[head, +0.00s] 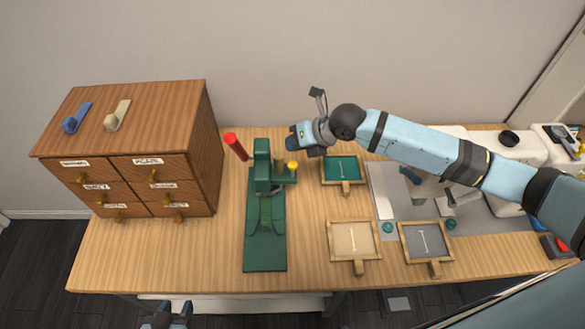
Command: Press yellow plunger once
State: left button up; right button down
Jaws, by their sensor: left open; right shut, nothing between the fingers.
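The green press (265,230) stands upright on the wooden table, with a long base toward the front and a red lever (236,145) at its upper left. The yellow plunger (292,166) is a small yellow-topped knob at the right side of the press head. My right gripper (293,142) comes in from the right and is shut and empty. It appears just above and behind the plunger in the picture; I cannot tell whether they touch. My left gripper (172,312) is open and empty at the bottom edge, in front of the table.
A wooden drawer cabinet (187,125) with a blue and a beige item on top stands at left. Framed trays, one green (342,185), one beige (345,224) and one grey (413,226), lie right of the press. A white sewing machine (510,150) stands at right, partly behind my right arm.

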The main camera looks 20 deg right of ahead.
aim_at(294, 162)
notch_tip(294, 162, down, 3)
jog(key=shift+r+b, duration=0.2)
jog(key=shift+b, duration=0.35)
jog(key=shift+f, duration=0.45)
dwell(1.2)
jog(key=shift+f+b, duration=0.4)
